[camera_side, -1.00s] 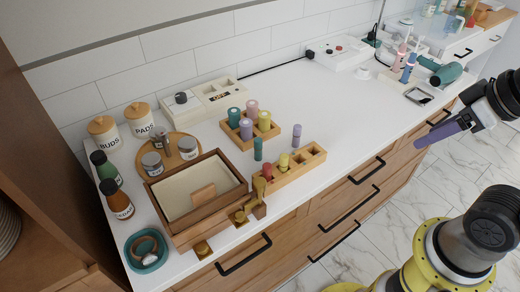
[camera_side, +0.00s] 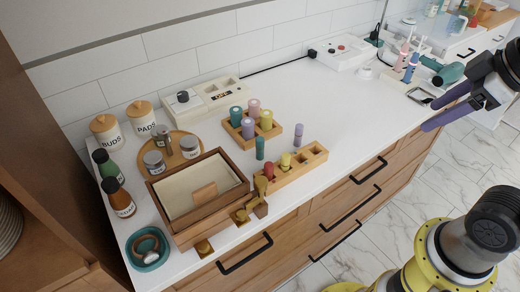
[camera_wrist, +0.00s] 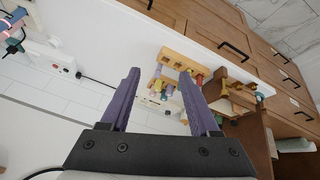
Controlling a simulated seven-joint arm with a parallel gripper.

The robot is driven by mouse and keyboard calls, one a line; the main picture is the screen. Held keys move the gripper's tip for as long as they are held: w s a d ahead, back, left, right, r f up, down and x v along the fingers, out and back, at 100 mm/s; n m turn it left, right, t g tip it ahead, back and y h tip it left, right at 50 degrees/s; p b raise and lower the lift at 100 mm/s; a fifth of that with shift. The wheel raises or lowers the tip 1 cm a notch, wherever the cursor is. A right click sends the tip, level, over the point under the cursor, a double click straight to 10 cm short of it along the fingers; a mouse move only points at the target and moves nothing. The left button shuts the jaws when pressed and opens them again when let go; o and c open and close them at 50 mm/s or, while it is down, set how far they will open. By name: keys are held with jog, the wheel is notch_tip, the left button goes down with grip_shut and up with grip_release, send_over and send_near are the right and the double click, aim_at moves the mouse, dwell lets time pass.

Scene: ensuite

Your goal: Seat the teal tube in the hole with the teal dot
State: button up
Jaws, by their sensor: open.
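A slim teal tube (camera_side: 260,148) stands upright on the white counter, just behind the wooden rack (camera_side: 316,158). The front rack holds a red tube (camera_side: 269,170) and a yellow tube (camera_side: 285,160) at its left, with empty holes at its right. A wider teal piece (camera_side: 235,116) stands in a square wooden block (camera_side: 233,137) behind. No teal dot can be made out.
A lilac tube (camera_side: 298,134) stands loose behind the rack. A wooden box (camera_side: 200,222) with a brass latch lies left of it. A hair dryer (camera_side: 447,73) and toothbrushes stand at the right. The counter between them is mostly clear.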

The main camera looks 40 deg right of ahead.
jog(key=w+a+r+n+g, duration=0.1)
jog(key=w+a+r+n, duration=0.2)
jog(key=w+r+n, duration=0.5)
jog(key=n+g, duration=0.5)
send_over(260, 139)
jog(key=f, duration=2.3)
jog(key=shift+w+a+f, duration=0.1)
jog(key=shift+a, duration=0.1)
jog(key=shift+d+f, duration=0.15)
jog(key=shift+f, duration=1.45)
jog(key=shift+d+f, duration=0.1)
jog(key=shift+f, duration=1.5)
grip_shut()
